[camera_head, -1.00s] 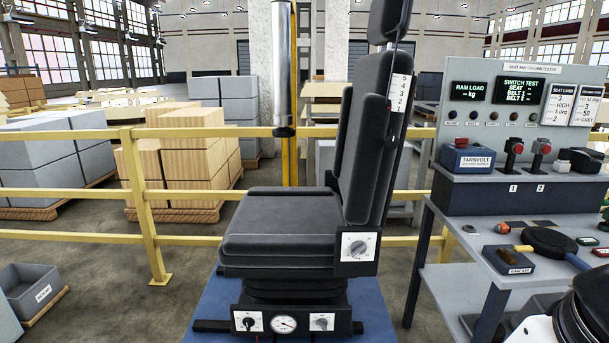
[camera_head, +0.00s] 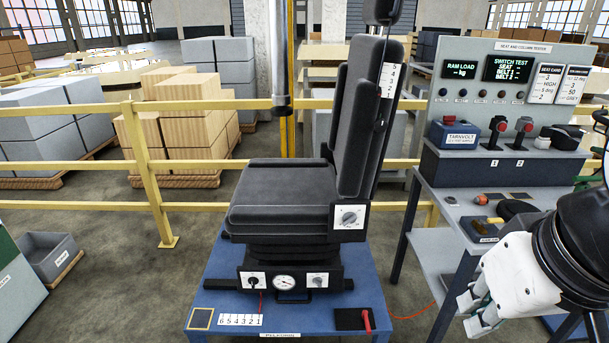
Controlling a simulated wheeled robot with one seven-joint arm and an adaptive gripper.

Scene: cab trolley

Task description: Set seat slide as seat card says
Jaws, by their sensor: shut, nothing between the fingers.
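The black seat (camera_head: 285,195) stands on a blue platform (camera_head: 225,272), in side view with its backrest to the right. Its base (camera_head: 320,283) has two knobs on white plates, a round gauge (camera_head: 285,282) and a dark handle (camera_head: 293,299) at the bottom. A white scale numbered 6 to 1 (camera_head: 240,320) lies on the platform in front. The seat card (camera_head: 545,83) is on the tester panel at right; HIGH shows, but the smaller text is hard to read. My gripper (camera_head: 472,302) is at lower right, shut and empty, well apart from the seat.
The tester bench (camera_head: 438,208) at right carries a blue Tarnvolt box (camera_head: 459,136), two red-topped levers and loose items. A red handle (camera_head: 367,320) lies on a black pad at the platform's front. A yellow railing (camera_head: 80,205) runs behind. A grey bin (camera_head: 53,257) stands left.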

